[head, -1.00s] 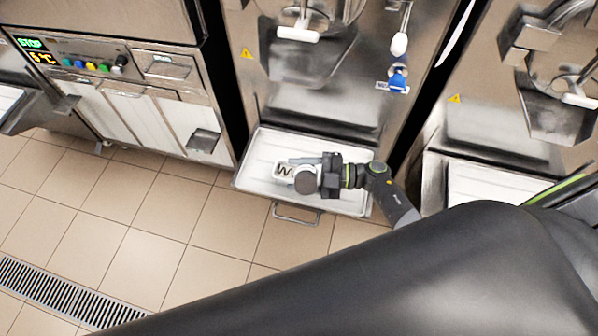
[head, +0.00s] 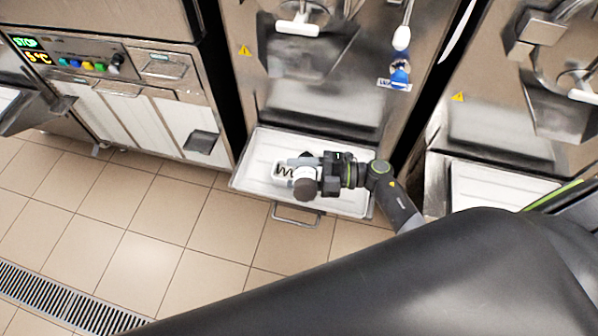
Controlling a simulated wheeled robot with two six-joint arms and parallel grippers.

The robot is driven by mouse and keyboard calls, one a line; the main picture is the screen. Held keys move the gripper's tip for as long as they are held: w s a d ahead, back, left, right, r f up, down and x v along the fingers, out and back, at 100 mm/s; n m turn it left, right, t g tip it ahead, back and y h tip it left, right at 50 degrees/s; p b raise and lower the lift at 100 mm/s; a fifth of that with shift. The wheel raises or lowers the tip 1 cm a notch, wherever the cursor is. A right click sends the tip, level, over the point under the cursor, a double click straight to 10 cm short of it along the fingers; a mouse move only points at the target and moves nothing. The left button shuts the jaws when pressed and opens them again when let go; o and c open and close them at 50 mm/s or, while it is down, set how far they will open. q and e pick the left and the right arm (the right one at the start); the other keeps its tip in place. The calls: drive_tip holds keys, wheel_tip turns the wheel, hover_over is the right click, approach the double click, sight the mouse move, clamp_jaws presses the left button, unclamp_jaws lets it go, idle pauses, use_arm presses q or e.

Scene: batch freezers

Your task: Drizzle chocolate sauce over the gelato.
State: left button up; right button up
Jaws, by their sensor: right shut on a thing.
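My right gripper (head: 316,172) is over the white tray under the middle machine. It is shut on what looks like the sauce bottle (head: 306,189), of which I see mainly a round dark brown end facing me. Just left of the gripper is a small pale container (head: 281,171), apparently the gelato, with a dark wavy line on its white top. The gripper and bottle hide its right part. I cannot tell whether the bottle touches it, and no stream of sauce can be made out. My left gripper is not in view.
The white tray (head: 254,160) juts out from the freezer front, with a metal handle (head: 297,219) below it. A freezer lever with a white grip (head: 402,38) hangs above. A second machine's tray (head: 490,185) is at right. Tiled floor (head: 160,255) lies open at left.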

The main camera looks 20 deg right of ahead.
wheel_tip(320, 180, up, 2)
drive_tip(key=n+b, duration=0.1)
drive_tip(key=n, duration=0.3)
drive_tip(key=shift+b, duration=0.3)
drive_tip(key=shift+r+n, duration=0.25)
drive_tip(key=shift+n, duration=0.05)
wheel_tip(320, 180, up, 2)
drive_tip(key=n, duration=0.1)
drive_tip(key=n+b, duration=0.2)
drive_tip(key=n, duration=0.1)
drive_tip(key=shift+r, duration=0.25)
drive_tip(key=shift+r+n, duration=0.3)
